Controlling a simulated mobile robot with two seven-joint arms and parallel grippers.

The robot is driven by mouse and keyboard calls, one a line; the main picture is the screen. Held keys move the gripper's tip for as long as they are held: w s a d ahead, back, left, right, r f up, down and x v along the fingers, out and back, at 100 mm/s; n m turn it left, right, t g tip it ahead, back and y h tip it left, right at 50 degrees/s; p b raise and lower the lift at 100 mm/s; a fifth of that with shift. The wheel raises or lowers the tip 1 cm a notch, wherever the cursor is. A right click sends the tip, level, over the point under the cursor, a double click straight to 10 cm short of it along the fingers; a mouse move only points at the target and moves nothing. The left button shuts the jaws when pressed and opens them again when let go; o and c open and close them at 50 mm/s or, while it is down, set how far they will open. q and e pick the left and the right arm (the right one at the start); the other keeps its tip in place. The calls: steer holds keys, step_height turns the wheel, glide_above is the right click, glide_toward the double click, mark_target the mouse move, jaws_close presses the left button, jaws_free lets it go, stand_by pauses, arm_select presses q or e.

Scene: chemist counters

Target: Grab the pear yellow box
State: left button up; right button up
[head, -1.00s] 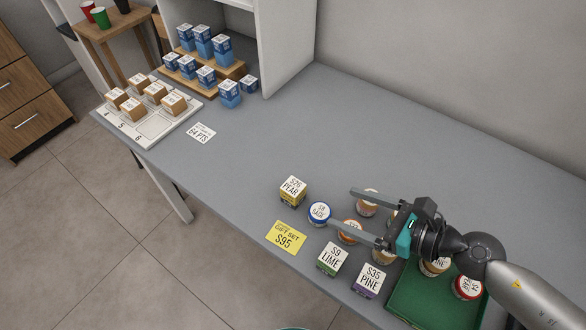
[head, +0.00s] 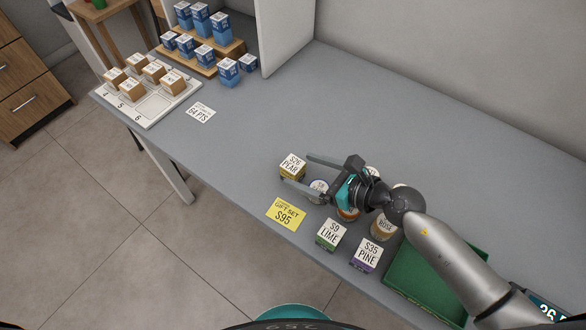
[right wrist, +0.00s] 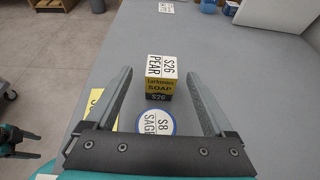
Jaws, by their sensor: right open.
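The pear yellow box (head: 291,169) stands upright on the grey counter, with a white top reading "$26 PEAR". In the right wrist view the box (right wrist: 159,88) stands between the open fingers, towards their tips. My right gripper (head: 297,170) is open, its two fingers reaching to either side of the box. Both fingers of the right gripper (right wrist: 160,85) look apart from the box. A round jar (head: 318,187) labelled "$8 SAGE" is under the gripper, partly hidden.
A yellow gift set card (head: 286,214) lies in front. Lime (head: 331,234) and pine (head: 366,254) boxes, several jars and a green tray (head: 425,287) are right. The counter behind is clear. Blue boxes (head: 222,28) and a white tray (head: 157,118) stand far left.

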mark_target(299, 168)
steer(key=x, duration=0.4)
steer(key=shift+w+b, duration=0.15)
steer(key=shift+b, duration=0.15)
jaws_close()
stand_by(0.4)
